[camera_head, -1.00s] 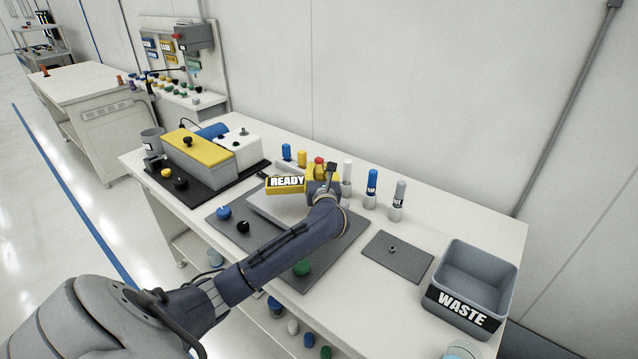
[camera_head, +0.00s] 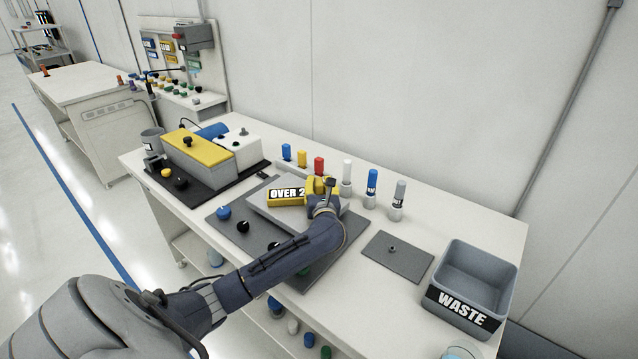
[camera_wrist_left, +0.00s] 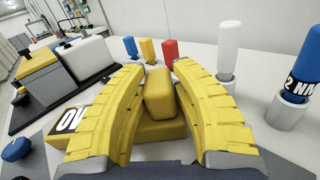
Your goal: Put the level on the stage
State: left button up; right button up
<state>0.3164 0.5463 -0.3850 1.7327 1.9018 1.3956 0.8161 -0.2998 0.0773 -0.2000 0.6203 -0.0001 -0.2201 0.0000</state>
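The level is a yellow block (camera_head: 285,198) with a black-and-white label reading "OVER 2", partly covered by the gripper. Its yellow upright grip (camera_wrist_left: 159,94) stands between the fingers in the left wrist view. My left gripper (camera_head: 323,187) is shut on this grip. The stage is a light grey block (camera_head: 268,213) on a dark grey plate. The level is over the stage, at or very near its top; I cannot tell if it touches. My right gripper is not in view.
Blue, yellow, red, white and grey capped pegs stand behind the stage, including a white one (camera_head: 347,172). A grey WASTE bin (camera_head: 470,312) and a flat plate (camera_head: 398,257) are to the right. A yellow-lidded box (camera_head: 197,146) is at the left. Knobs flank the stage in front.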

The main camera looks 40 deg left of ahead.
pick_arm(q)
jog(key=o, duration=0.4)
jog(key=shift+r, duration=0.1)
jog(key=v, duration=1.2)
jog(key=shift+r, duration=0.1)
